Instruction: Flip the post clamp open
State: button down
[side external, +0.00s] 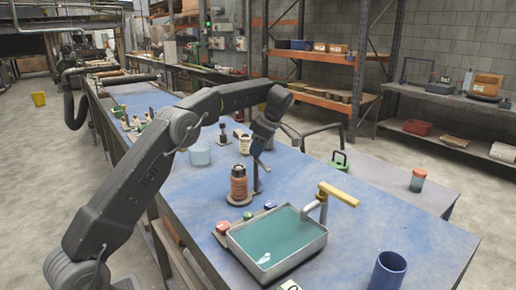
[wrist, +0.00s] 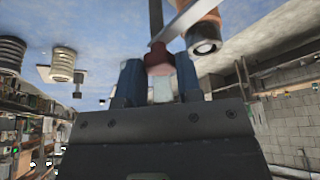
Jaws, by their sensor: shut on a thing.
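A thin dark upright post (side external: 256,181) stands on the blue bench, right beside a copper-brown ribbed cylinder with a black top (side external: 239,186). My gripper (side external: 259,148) is at the post's upper end. In the wrist view, my gripper (wrist: 159,82) is shut on a reddish part of the post clamp (wrist: 158,60), which sits between the two blue-grey fingers. The post (wrist: 155,18) runs up behind it. A flat pale bar (wrist: 182,20) slants up to the right from the clamp. The fingers and arm hide most of the clamp in the side view.
A tray of teal liquid (side external: 312,251) with a yellow-handled lever (side external: 338,194) at its corner stands in front. The bench's right part is mostly clear.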

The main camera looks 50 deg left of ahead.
jog(key=shift+n+g, duration=0.3)
jog(key=shift+n, duration=0.6)
jog(key=shift+h, duration=0.4)
jog(key=c, duration=0.8)
grip_release()
jog(key=shift+w+r, duration=0.1)
jog(key=shift+r, duration=1.85)
jog(key=s+a+r, duration=0.2)
jog(key=s, duration=0.1)
jog(key=s+a+r, duration=0.2)
jog(key=s+a, duration=0.1)
jog(key=s+a+r, duration=0.2)
jog(key=s+r, duration=0.1)
jog(key=shift+a+r, duration=0.1)
jog(key=shift+a, duration=0.25)
